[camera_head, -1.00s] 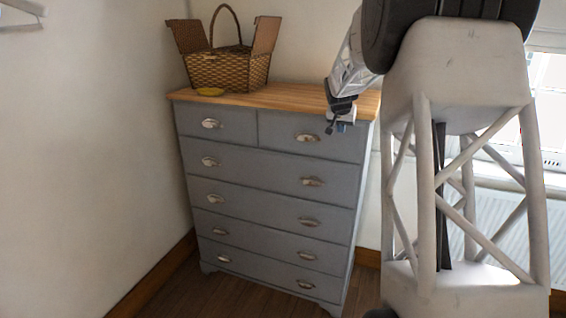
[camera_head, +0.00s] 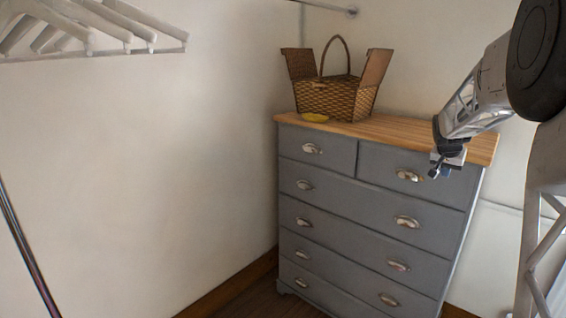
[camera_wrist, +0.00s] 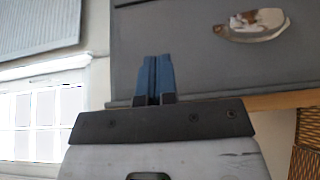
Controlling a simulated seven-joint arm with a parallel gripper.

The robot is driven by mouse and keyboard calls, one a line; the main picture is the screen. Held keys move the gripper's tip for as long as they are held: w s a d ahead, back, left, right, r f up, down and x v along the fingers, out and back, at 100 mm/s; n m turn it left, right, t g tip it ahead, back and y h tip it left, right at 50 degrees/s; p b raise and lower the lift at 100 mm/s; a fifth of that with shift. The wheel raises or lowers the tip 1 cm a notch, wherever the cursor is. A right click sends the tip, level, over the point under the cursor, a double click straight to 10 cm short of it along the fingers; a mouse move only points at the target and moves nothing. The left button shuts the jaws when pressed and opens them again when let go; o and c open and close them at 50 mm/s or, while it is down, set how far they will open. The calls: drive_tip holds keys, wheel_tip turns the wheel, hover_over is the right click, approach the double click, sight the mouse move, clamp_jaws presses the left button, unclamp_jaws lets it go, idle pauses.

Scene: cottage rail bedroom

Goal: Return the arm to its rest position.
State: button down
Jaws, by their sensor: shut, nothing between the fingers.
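My gripper (camera_head: 440,170) hangs at the front right of the dresser in the head view, near its top right drawer. In the wrist view my gripper's two blue fingers (camera_wrist: 155,78) are pressed together with nothing between them. The grey dresser (camera_head: 372,215) has a wooden top (camera_head: 400,128) and metal cup handles. It also shows behind the fingers in the wrist view (camera_wrist: 200,60). My arm comes in from the upper right of the head view.
White hangers (camera_head: 110,25) hang at the upper left. A bright window (camera_wrist: 40,120) shows in the wrist view.

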drive_tip(key=s+a+r+n+y, duration=0.1)
drive_tip(key=s+a+r+n, duration=0.1)
drive_tip(key=s+a, duration=0.95)
drive_tip(key=s+a+r+n+y, duration=0.1)
drive_tip(key=s+a+r+n, duration=0.1)
drive_tip(key=s+a, duration=0.9)
drive_tip(key=s+a+f+n+y, duration=0.1)
drive_tip(key=s+a+f, duration=0.3)
drive_tip(key=s+a, duration=0.5)
drive_tip(key=s+a+f+n+g, duration=0.1)
drive_tip(key=s+a+f+n, duration=0.2)
drive_tip(key=s+a, duration=0.6)
drive_tip(key=s+f, duration=0.1)
drive_tip(key=s, duration=0.6)
drive_tip(key=shift+s+a+n+y, duration=0.25)
drive_tip(key=shift+s+n+y, duration=0.05)
drive_tip(key=shift+s+y, duration=0.1)
